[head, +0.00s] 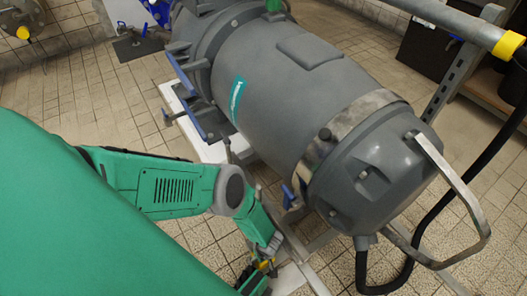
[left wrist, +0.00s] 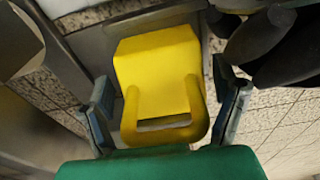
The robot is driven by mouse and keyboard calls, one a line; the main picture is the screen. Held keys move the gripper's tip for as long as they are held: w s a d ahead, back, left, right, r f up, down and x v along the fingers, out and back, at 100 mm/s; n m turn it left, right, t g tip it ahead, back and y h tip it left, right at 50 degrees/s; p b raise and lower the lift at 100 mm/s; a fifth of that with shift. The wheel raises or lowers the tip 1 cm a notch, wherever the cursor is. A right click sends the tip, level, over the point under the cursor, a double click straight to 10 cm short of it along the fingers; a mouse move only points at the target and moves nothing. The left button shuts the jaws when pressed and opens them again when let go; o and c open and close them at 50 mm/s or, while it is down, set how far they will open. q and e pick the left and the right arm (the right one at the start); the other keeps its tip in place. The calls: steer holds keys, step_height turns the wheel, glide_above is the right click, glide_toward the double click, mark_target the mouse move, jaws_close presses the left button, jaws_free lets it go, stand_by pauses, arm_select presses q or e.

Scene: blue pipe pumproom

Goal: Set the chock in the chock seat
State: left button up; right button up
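The yellow chock (left wrist: 160,75) with its loop handle fills the middle of the left wrist view. My left gripper (left wrist: 167,112) has one dark finger on each side of the handle, with narrow gaps visible, so it looks open around it. The chock's far end is against or close to grey metal; I cannot tell whether they touch. In the head view my left gripper (head: 258,274) is low at the bottom edge, beside the pale base frame, with a small bit of yellow showing. No chock seat can be told apart clearly. My right gripper is out of view.
A large grey pump motor (head: 290,85) lies above and right of my left arm. A metal loop bar (head: 465,185) and a black hose (head: 430,222) are at its right end. A grey pipe with a yellow collar (head: 507,43) crosses top right. Tiled floor (head: 85,95) is clear at left.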

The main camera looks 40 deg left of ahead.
arm_select(q)
steer(key=shift+s, duration=0.15)
step_height(320, 180, up, 12)
steer(key=d+p, duration=0.1)
steer(key=p, duration=0.7)
steer(key=shift+s+d, duration=0.2)
steer(key=shift+s, duration=0.05)
steer(key=s+a+r+m, duration=0.3)
steer(key=r+m, duration=0.1)
steer(key=r, duration=0.6)
steer(key=s+a+r+m, duration=0.3)
steer(key=s+r+m, duration=0.1)
steer(key=r, duration=0.7)
steer(key=s+a+r+m+h, duration=0.1)
steer(key=s+a+r+m, duration=0.2)
steer(key=r, duration=0.8)
steer(key=s+m, duration=0.1)
steer(key=m, duration=0.1)
steer(key=shift+a+r+m, duration=0.15)
steer(key=shift+r+m, duration=0.1)
steer(key=shift+m, duration=0.15)
